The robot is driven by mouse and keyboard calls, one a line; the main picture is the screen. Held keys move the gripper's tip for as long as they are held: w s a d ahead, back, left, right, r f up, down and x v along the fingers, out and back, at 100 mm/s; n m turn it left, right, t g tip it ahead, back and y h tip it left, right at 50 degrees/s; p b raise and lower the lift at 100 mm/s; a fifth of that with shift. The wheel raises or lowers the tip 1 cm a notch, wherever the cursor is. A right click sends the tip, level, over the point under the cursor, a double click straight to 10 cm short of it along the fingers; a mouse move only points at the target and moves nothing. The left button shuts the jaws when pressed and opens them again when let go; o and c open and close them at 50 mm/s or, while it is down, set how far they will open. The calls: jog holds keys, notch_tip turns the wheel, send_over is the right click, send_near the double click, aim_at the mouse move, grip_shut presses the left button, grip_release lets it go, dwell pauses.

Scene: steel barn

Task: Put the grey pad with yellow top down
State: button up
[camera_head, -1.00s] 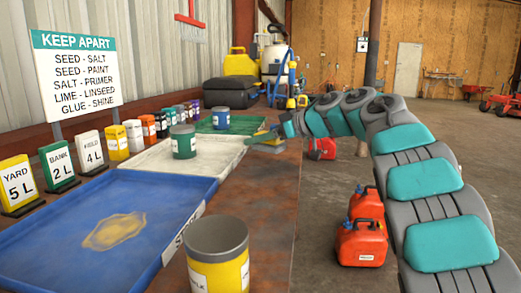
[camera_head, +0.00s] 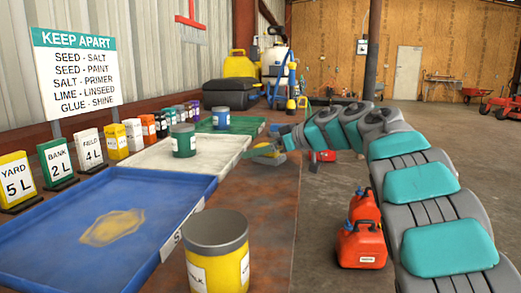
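The grey pad with yellow top (camera_head: 265,152) is small in view, at the right edge of the rusty brown bench, beside the white tray's far right corner. My gripper (camera_head: 264,147) is at the end of my arm, which reaches in from the right. Its fingers are around the pad and appear shut on it. The pad looks roughly level and very low over the bench top. I cannot tell whether its underside touches the bench, and the fingers partly hide it.
A blue tray (camera_head: 40,243), a white tray (camera_head: 140,158) and a green tray (camera_head: 245,125) line the bench. A yellow tin (camera_head: 230,268) stands in front; a green tin (camera_head: 183,143) and a blue tin (camera_head: 221,121) stand farther back. Bare bench (camera_head: 265,195) lies between yellow tin and pad.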

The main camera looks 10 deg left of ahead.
dwell(0.3)
jog(key=shift+d+r, duration=0.1)
jog(key=shift+r, duration=0.1)
jog(key=v, duration=1.2)
jog(key=shift+p, duration=0.4)
jog(key=shift+f, duration=0.1)
